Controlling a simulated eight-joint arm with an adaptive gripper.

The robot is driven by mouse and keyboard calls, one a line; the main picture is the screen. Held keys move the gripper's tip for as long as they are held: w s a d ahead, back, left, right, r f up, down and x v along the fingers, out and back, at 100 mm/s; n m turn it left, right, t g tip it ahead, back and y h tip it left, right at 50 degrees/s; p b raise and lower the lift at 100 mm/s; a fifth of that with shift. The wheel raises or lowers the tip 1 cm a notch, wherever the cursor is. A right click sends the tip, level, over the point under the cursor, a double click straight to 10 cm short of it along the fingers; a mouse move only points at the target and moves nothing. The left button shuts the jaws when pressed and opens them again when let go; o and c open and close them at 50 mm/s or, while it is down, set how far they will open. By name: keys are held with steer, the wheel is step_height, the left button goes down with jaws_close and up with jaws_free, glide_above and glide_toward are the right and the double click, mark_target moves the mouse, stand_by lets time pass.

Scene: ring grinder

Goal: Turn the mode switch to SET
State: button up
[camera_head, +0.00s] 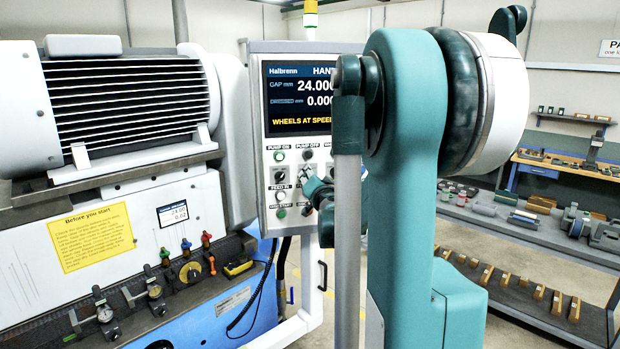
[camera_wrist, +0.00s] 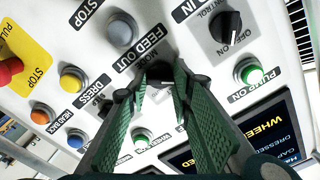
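The control panel (camera_head: 270,226) stands left of centre in the head view, with my gripper (camera_head: 312,182) at its row of knobs. The wrist view shows the panel tilted and upside down. A black knob (camera_wrist: 159,70) on a grey plate, whose lettering seems to begin "MO", sits between my green fingertips (camera_wrist: 162,80). I take it for the mode switch. The fingertips are apart, one on each side of it; contact is not clear. The knob's pointer direction and SET mark cannot be made out.
A CONTROL knob (camera_wrist: 228,26) and lit green PUMP ON button (camera_wrist: 252,74) are on one side. Another knob (camera_wrist: 104,106), partly hidden by a finger, and a red stop button (camera_wrist: 9,70) are on the other. The grey FEED OUT button (camera_wrist: 122,29) is close by.

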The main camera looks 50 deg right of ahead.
steer(key=shift+f+m+b, duration=0.1)
steer(key=shift+m+b, duration=0.2)
steer(key=shift+m, duration=0.1)
steer(key=m+b, duration=0.4)
steer(key=m, duration=0.5)
stand_by(0.5)
steer(key=o, duration=0.9)
steer(key=shift+s, duration=0.15)
steer(key=shift+v, duration=5.9)
